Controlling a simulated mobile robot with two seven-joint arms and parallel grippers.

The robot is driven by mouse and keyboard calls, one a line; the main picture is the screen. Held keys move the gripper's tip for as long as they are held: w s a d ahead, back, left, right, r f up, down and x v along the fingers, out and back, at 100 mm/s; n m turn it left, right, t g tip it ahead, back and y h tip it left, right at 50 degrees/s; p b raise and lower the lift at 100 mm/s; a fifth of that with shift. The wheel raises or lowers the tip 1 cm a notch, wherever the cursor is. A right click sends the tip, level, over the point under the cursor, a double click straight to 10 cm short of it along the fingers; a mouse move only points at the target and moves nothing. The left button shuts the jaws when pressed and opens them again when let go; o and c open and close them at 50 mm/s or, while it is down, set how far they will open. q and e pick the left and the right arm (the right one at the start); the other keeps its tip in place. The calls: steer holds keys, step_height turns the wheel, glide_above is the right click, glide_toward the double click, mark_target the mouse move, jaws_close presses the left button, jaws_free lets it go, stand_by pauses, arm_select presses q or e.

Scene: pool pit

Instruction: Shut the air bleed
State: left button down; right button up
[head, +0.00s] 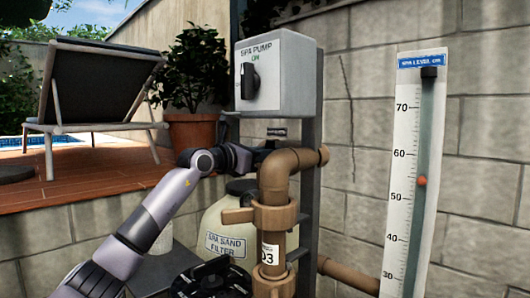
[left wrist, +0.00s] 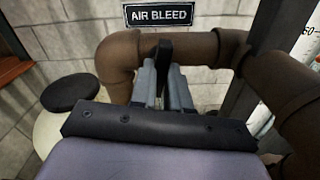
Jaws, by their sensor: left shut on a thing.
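The AIR BLEED label (left wrist: 159,14) is a black plate with white letters above a brown pipe (left wrist: 205,47) in the left wrist view. A thin black lever (left wrist: 165,50) stands upright in front of the pipe, below the label. My left gripper (left wrist: 167,75) is shut on this black lever, with a grey finger on each side. In the head view, my left gripper (head: 262,152) reaches in from the left to just behind the top of the brown pipe (head: 285,163). The lever is hard to make out there. My right gripper is not in view.
A grey SPA PUMP box (head: 275,75) with a black knob is above the pipe. A white level gauge (head: 407,160) hangs on the block wall at right. A potted plant (head: 193,75) and lounger (head: 98,85) are left.

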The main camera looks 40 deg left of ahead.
arm_select(q)
steer(key=m+p, duration=0.3)
steer(key=m, duration=1.3)
steer(key=shift+p, duration=0.4)
steer(key=c, duration=1)
jaws_free()
steer(key=s+b, duration=0.6)
steer(key=s, duration=0.1)
steer(key=shift+a, duration=0.25)
